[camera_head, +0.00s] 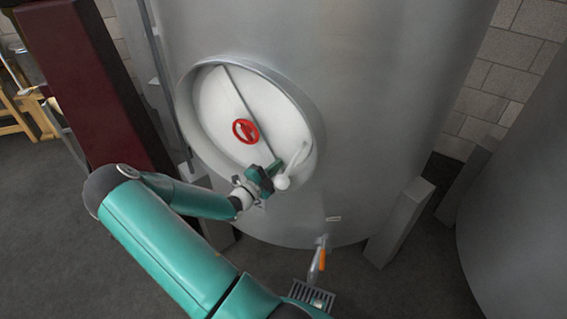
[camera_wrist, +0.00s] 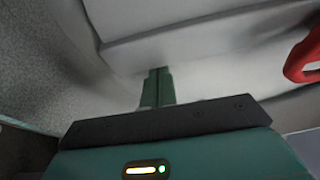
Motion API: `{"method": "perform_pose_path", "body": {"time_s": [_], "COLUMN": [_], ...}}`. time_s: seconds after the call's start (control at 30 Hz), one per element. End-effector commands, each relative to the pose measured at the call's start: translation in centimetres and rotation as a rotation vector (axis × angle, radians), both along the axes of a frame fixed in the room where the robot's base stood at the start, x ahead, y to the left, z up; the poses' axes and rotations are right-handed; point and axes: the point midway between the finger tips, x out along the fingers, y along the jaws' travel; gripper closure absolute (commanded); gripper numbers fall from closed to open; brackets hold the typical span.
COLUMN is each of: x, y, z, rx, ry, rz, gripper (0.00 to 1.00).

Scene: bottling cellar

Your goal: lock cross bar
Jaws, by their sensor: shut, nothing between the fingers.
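The round pale hatch door (camera_head: 215,105) sits in its raised ring on the steel tank, and appears closed. A pale cross bar (camera_head: 240,95) seems to run slantwise over it. The red handwheel (camera_head: 245,131) is at the door's middle; part of it shows at the right edge of the wrist view (camera_wrist: 305,58). A pale handle with a round knob (camera_head: 283,182) is at the hatch's lower right. My gripper (camera_head: 273,169) is beside this handle, low on the hatch. In the wrist view its green fingers (camera_wrist: 157,88) are together and empty; contact cannot be told.
The tank (camera_head: 385,100) stands on grey legs (camera_head: 400,222). An orange-handled tap (camera_head: 319,262) is below the hatch, over a floor grate (camera_head: 312,294). A dark red post (camera_head: 85,85) is at left, another tank (camera_head: 520,210) at right. Some floor between the tanks is clear.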

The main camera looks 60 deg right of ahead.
Motion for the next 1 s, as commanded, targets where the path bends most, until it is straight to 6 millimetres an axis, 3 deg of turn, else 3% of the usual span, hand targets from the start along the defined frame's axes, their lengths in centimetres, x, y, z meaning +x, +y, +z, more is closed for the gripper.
{"method": "perform_pose_path", "body": {"time_s": [0.5, 1.0], "x": [5.9, 7.6], "y": [0.2, 0.3], "z": [-2.6, -2.8], "rx": [0.018, 0.022], "ry": [-0.403, -0.503], "rz": [0.001, 0.005], "gripper": [1.0, 1.0]}}
